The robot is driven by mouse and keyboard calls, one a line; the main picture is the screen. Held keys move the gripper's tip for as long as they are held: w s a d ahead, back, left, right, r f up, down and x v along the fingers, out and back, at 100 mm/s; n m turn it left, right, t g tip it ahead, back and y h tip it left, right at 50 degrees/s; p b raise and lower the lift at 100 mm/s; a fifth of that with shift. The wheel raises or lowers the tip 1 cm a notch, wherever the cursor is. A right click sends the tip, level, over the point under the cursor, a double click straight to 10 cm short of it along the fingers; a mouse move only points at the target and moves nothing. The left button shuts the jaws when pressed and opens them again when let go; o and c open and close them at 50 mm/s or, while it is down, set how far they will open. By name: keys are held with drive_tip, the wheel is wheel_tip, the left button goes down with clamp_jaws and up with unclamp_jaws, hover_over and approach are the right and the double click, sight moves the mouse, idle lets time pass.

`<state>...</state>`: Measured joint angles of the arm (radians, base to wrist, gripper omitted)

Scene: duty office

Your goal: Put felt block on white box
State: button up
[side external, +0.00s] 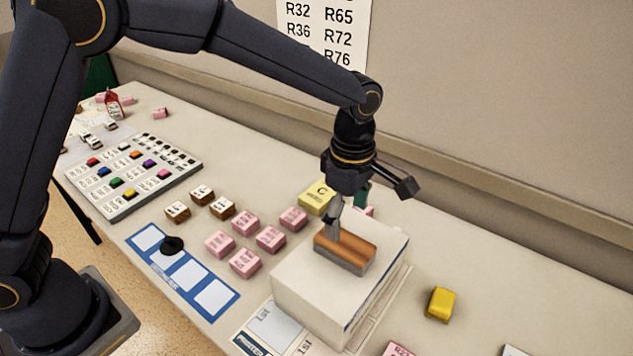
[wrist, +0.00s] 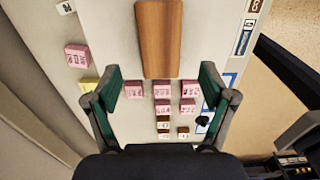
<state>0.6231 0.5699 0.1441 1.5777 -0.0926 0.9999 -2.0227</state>
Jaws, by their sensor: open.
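The felt block (side external: 345,251) has a brown wooden top and a grey lower layer. It lies flat on top of the white box (side external: 305,298), near the middle of the lid. In the wrist view the block (wrist: 159,38) shows its wooden top at the upper middle. My gripper (side external: 347,213) is just above and behind the block in the side view, with one finger overlapping the block's far end. In the wrist view my gripper (wrist: 158,88) has its green-padded fingers wide apart, with the block beyond them and not between them.
Several pink blocks (side external: 270,239) and brown-sided blocks (side external: 177,211) stand left of the box. A yellow block (side external: 316,197) is behind it, and another yellow piece (side external: 441,304) lies to its right. A blue-bordered card (side external: 183,272) and a button panel (side external: 133,177) are farther left.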

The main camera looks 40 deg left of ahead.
sight(344, 241)
drive_tip(key=s+a+r+m+t+h, duration=0.1)
drive_tip(key=s+a+r+m, duration=0.3)
drive_tip(key=a+r, duration=0.3)
drive_tip(key=s+a+r+m+t, duration=0.2)
drive_tip(key=s+a+r+m, duration=0.2)
drive_tip(key=a+r, duration=0.3)
drive_tip(key=s+a+m+t+y, duration=0.1)
drive_tip(key=s+a+m+t, duration=0.1)
drive_tip(key=s+a+m, duration=0.7)
drive_tip(key=s+m, duration=0.1)
drive_tip(key=s, duration=0.2)
drive_tip(key=shift+f+t, duration=0.25)
drive_tip(key=shift+t, duration=0.05)
